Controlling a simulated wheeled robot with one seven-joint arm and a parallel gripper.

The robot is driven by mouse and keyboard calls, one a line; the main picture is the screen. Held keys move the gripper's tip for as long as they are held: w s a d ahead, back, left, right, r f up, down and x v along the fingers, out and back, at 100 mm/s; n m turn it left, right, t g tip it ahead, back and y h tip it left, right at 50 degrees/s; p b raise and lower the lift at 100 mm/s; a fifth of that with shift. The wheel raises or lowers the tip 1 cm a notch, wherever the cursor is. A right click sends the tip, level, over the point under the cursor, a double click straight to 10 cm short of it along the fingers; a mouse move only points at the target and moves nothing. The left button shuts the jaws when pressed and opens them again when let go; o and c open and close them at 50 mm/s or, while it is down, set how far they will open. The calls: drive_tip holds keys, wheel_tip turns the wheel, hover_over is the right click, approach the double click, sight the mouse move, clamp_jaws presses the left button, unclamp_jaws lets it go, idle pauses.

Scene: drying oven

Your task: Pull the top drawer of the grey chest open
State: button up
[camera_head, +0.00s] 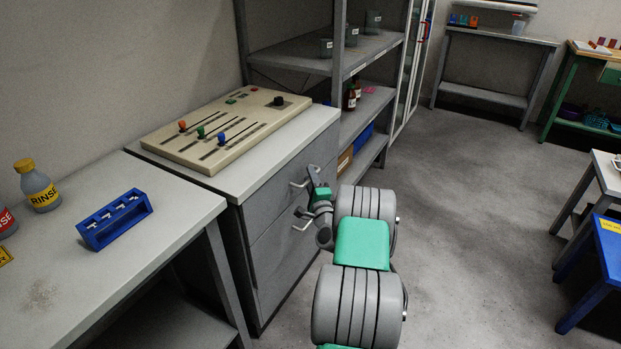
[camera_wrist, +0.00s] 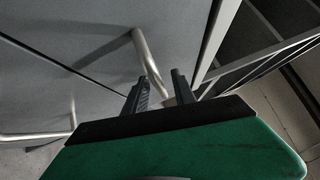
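The grey chest (camera_head: 250,180) stands against the wall. The top drawer (camera_head: 280,190) looks closed, its front in line with the drawers below. Its metal bar handle (camera_head: 297,184) shows beside my gripper (camera_head: 314,180). In the wrist view the drawer front (camera_wrist: 85,35) fills the upper left, and the handle (camera_wrist: 148,62) runs down between the two dark fingers of my gripper (camera_wrist: 161,80). The fingers stand apart, with gaps beside the bar.
A control panel with sliders (camera_head: 225,130) lies on the chest top. A second handle (camera_head: 303,224) is lower on the chest. A workbench (camera_head: 150,245) with a blue rack (camera_head: 115,220) adjoins on the left, and shelving (camera_head: 300,62) on the right.

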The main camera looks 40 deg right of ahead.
drive_tip(key=shift+c, duration=0.2)
clamp_jaws()
idle(1.1)
